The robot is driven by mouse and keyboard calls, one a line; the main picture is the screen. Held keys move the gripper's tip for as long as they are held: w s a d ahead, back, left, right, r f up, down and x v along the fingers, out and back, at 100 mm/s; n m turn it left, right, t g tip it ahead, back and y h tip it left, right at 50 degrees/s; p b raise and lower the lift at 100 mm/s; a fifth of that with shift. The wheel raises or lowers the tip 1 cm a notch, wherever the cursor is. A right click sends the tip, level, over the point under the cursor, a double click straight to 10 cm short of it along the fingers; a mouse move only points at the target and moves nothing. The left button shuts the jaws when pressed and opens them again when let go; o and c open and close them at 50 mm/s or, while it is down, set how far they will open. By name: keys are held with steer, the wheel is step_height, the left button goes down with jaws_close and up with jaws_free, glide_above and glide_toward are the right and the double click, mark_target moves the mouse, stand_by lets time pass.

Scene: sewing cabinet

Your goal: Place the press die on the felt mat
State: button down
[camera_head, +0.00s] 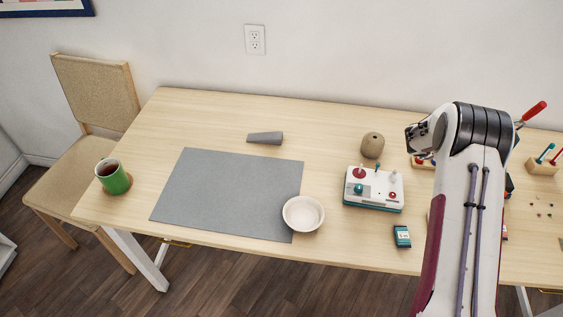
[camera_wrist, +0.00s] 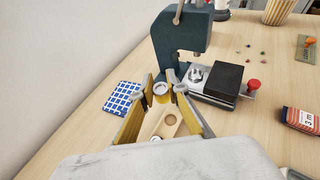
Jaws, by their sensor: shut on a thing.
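The grey felt mat (camera_head: 225,195) lies flat on the left half of the table in the head view. A small round metal piece, which looks like the press die (camera_wrist: 160,90), is between the tips of my gripper (camera_wrist: 163,88) in the wrist view. My gripper is shut on it, above a light wooden block (camera_wrist: 154,124) with round holes. A dark press (camera_wrist: 182,38) stands just beyond my gripper. In the head view my gripper is hidden behind my arm, far to the right of the mat.
A white bowl (camera_head: 303,213) overlaps the mat's right front edge. A grey wedge (camera_head: 265,137) lies behind the mat. A white control box (camera_head: 373,189), a round brown object (camera_head: 372,145) and a teal box (camera_head: 402,236) are between mat and arm. A green mug (camera_head: 113,177) is at left.

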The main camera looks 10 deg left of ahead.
steer(key=w+a+r+n+t+y, duration=0.1)
steer(key=a+n+t+y, duration=0.15)
steer(key=a, duration=1.75)
steer(key=w+a+n+t+y, duration=0.2)
steer(key=a+n+y, duration=0.15)
steer(key=a, duration=1.65)
steer(key=n+t+y, duration=0.1)
steer(key=n+y, duration=0.4)
glide_above(226, 183)
steer(key=shift+f, duration=0.4)
steer(key=shift+f, duration=3.15)
